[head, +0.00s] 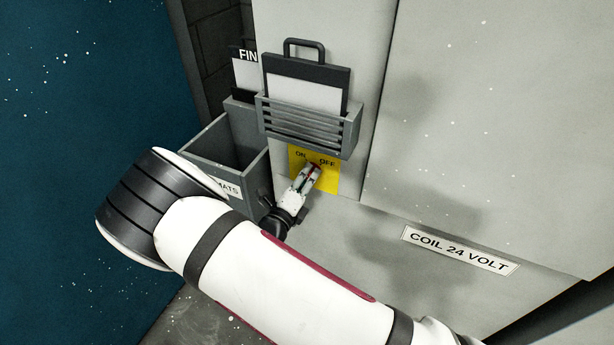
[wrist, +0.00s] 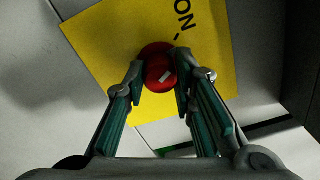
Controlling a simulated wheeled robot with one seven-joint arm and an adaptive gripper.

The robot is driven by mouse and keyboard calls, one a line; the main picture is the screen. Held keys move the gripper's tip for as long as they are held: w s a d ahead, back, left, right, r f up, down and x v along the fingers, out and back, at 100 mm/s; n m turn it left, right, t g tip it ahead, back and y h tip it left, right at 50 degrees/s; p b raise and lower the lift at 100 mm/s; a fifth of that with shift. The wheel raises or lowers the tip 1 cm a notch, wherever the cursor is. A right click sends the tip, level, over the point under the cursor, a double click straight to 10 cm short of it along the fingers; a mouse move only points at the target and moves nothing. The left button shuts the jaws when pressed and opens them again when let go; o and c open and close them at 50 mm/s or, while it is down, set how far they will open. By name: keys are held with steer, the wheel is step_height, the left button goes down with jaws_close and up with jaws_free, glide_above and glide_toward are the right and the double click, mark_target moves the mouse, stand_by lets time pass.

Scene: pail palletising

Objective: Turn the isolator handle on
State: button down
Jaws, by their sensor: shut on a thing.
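The red isolator handle (wrist: 158,62) sits on a yellow plate (wrist: 110,45) and carries a small white mark. My gripper (wrist: 161,84) is shut on the handle, one finger on each side of it. In the head view the yellow plate (head: 329,182) is on the grey cabinet front, with ON printed at its upper left and OFF at its upper right. My gripper (head: 314,170) reaches the plate there and covers most of the handle. Only a little red shows near the fingertips, so I cannot tell which label the handle points to.
A slatted grey holder (head: 308,128) with a clipboard (head: 305,88) hangs just above the plate. An open grey bin (head: 205,155) stands to the left. A "COIL 24 VOLT" label (head: 460,250) is at the lower right. The cabinet front right of the plate is clear.

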steer(key=shift+n, duration=1.1)
steer(key=c, duration=1.3)
jaws_free()
steer(key=v, duration=1.2)
steer(key=shift+r, duration=0.1)
